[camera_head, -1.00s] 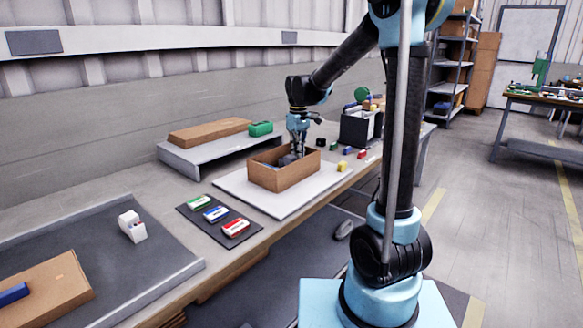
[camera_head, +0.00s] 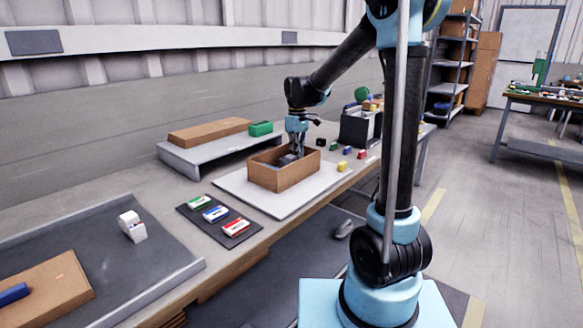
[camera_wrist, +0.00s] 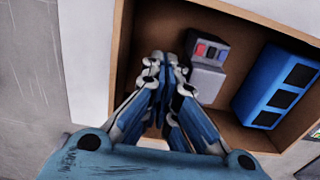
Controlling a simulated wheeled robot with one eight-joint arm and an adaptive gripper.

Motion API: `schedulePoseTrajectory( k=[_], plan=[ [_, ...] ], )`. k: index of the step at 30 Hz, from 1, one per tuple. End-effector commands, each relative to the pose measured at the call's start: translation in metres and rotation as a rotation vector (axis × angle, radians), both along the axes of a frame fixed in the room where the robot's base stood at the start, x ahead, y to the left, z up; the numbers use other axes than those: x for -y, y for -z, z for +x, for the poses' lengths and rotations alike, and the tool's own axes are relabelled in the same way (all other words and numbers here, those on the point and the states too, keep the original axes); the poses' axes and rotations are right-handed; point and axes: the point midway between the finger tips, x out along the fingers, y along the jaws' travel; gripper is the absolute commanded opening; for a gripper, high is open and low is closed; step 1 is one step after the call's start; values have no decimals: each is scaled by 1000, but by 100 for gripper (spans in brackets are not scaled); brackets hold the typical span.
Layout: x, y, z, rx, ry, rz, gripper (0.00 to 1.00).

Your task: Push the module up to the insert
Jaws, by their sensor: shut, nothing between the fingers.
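A grey module (camera_wrist: 206,78) with a darker end carrying red and blue marks lies inside an open cardboard box. A blue insert (camera_wrist: 278,88) with several dark openings stands in the same box, at the right in the wrist view. A gap of bare box floor shows between the two. My gripper (camera_wrist: 165,68) is shut and empty, its fingertips down in the box just left of the module. I cannot tell whether the fingers touch it. In the head view my gripper (camera_head: 298,153) reaches into the box from above, and the box's contents are mostly hidden.
The cardboard box (camera_head: 285,180) sits on a white board (camera_head: 249,198) on the bench, its walls close around my gripper. A dark mat (camera_head: 193,215) with small coloured boxes lies to the left. A raised shelf (camera_head: 205,152) stands behind; small blocks lie to the right.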

Motion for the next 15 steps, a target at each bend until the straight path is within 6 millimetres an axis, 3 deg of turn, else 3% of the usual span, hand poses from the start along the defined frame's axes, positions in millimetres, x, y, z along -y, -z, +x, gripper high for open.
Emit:
schedulePoseTrajectory(
  k=[15],
  plan=[
    [-6, 0, -8, 0, -1, 0, 0]
  ],
)
